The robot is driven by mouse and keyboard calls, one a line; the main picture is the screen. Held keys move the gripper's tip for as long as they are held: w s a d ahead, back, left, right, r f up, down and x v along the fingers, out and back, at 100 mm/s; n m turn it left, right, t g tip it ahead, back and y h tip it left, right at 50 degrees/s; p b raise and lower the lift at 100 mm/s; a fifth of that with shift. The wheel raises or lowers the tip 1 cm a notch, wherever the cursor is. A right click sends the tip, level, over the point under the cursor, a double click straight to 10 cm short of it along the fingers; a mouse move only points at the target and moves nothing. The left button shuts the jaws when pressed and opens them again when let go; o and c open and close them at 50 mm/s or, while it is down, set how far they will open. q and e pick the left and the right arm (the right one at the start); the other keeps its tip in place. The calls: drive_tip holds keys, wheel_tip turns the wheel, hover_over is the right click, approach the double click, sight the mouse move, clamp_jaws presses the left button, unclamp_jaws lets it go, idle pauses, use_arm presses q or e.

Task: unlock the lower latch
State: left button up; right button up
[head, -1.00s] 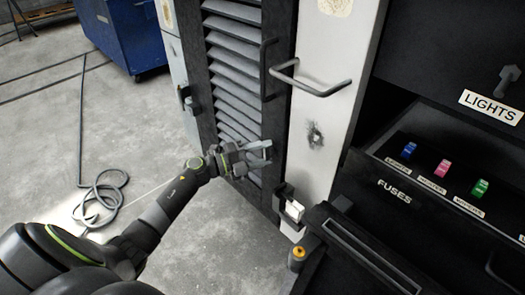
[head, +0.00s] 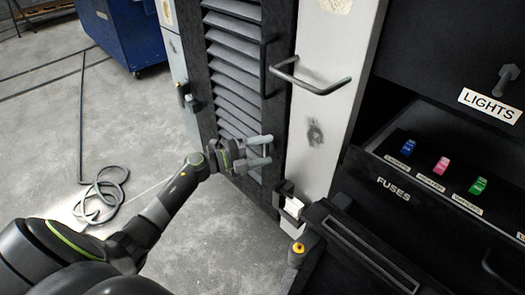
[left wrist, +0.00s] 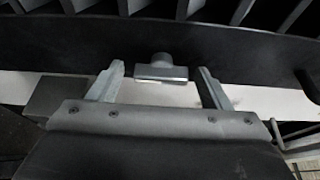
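My left gripper (head: 268,151) is in front of the dark louvred door (head: 234,95), beside its right edge. Its two fingers are apart, with nothing between them in the head view. In the left wrist view the open fingers (left wrist: 161,88) point at a small grey metal T-shaped knob (left wrist: 161,68) on the door's dark frame. This knob appears to be the lower latch. It lies between the two fingertips, and I see no contact. I cannot make out the knob in the head view, near the gripper. My right gripper is not in view.
A bar handle (head: 310,83) sticks out from the white panel (head: 318,140) right of the door. A black bracket with a pale block (head: 291,207) is below. A fuse drawer (head: 420,170) is at right. A hose (head: 103,190) lies on the open floor at left.

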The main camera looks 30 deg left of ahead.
use_arm(q)
drive_tip(key=b+v, duration=0.1)
drive_tip(key=v, duration=1.6)
drive_tip(key=shift+s+b, duration=0.2)
drive_tip(key=shift+b, duration=0.15)
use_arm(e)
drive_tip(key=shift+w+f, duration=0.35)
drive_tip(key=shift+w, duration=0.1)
use_arm(q)
drive_tip(key=shift+a, duration=0.15)
